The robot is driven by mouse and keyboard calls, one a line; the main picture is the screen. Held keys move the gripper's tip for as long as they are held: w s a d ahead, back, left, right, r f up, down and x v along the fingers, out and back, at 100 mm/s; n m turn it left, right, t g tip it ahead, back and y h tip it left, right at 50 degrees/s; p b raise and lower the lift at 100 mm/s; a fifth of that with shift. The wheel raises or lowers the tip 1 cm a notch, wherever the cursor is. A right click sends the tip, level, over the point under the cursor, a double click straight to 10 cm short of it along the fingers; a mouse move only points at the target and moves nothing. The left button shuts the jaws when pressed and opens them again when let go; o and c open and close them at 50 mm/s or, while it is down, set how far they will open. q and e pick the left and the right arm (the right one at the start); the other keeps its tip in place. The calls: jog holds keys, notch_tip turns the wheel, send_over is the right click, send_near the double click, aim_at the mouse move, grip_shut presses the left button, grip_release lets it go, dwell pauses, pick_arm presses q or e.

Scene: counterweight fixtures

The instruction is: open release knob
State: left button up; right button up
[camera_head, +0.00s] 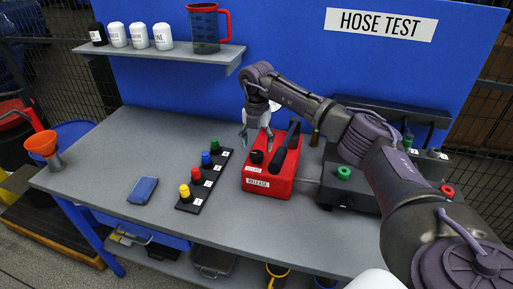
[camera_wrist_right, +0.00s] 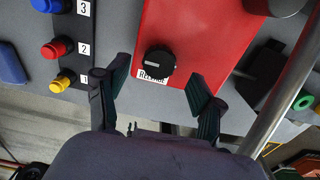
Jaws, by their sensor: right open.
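The release knob (camera_head: 257,156) is a round black knob on the top of a red box (camera_head: 284,187), with a white RELEASE label on the box's front. In the right wrist view the knob (camera_wrist_right: 159,62) shows a white pointer line, and a label beside it is partly hidden. My right gripper (camera_head: 257,138) is open, above the box near the knob. In the wrist view its fingers (camera_wrist_right: 158,80) stand apart on either side of the knob, with gaps, not visibly touching it. My left gripper is not in view.
A black strip (camera_head: 203,182) with several coloured knobs lies left of the red box. A black lever (camera_head: 285,147) rises from the box. A dark fixture (camera_head: 350,181) with green and red ports stands right.

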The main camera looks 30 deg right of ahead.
aim_at(257, 153)
notch_tip(257, 153, down, 2)
jog(key=shift+f, duration=0.65)
jog(key=c, duration=1.1)
jog(key=shift+c, duration=0.2)
